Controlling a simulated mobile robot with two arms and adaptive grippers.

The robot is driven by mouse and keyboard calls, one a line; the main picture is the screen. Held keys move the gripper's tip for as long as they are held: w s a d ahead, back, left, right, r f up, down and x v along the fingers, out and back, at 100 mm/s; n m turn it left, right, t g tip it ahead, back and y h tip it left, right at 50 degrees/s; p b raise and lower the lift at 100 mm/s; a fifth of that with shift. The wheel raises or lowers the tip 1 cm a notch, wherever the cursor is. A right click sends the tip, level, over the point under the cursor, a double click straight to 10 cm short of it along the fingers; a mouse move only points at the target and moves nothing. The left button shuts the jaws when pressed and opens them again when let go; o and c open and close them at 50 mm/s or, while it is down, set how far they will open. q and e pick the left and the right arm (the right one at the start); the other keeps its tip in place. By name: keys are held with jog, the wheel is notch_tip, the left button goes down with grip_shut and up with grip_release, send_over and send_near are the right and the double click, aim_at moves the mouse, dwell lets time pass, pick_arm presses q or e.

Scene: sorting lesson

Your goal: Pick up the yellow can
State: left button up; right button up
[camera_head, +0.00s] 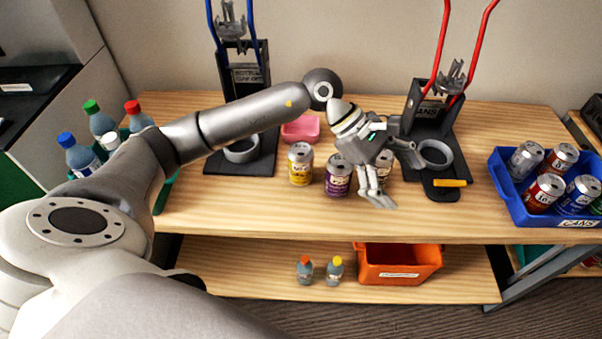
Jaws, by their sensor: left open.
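The yellow can (300,165) stands upright on the wooden table (240,215), left of a purple can (338,178). My left gripper (400,184) is open, to the right of both cans. It is in front of a third can (385,170), which it partly hides. The yellow can is apart from the gripper and fully in view. I cannot tell whether the gripper touches the third can. My right gripper is not in view.
A pink container (300,128) sits behind the yellow can. A blue crate (512,205) of cans is at right. Bottles (80,155) stand at left. A lower shelf holds an orange bin (400,280).

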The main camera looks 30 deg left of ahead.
aim_at(301, 150)
pick_arm(q)
jog(key=a+y, duration=0.1)
jog(key=a, duration=0.3)
jog(key=w+a+f+m+y, duration=0.1)
jog(key=a+y, duration=0.1)
jog(key=a, duration=0.2)
jog(key=w+a+y, duration=0.1)
jog(key=a+y, duration=0.1)
jog(key=a, duration=0.2)
jog(key=shift+w+a+f, duration=0.1)
jog(key=shift+f, duration=0.25)
jog(key=a+y, duration=0.1)
jog(key=a, duration=0.3)
jog(key=a+r+y, duration=0.1)
jog(key=a+y, duration=0.1)
jog(key=a, duration=0.2)
jog(key=a+y, duration=0.2)
jog(key=a, duration=0.1)
jog(key=shift+a+r+m+g, duration=0.3)
jog(key=shift+a+g, duration=0.1)
notch_tip(301, 150, down, 5)
jog(key=shift+r+p, duration=0.15)
jog(key=shift+p, duration=0.3)
jog(key=f+p, duration=0.1)
jog(key=f, duration=0.1)
jog(key=f+p, duration=0.1)
jog(key=f, duration=0.1)
jog(key=shift+w+d+f, duration=0.2)
jog(key=shift+f, duration=0.7)
jog(key=c, duration=0.8)
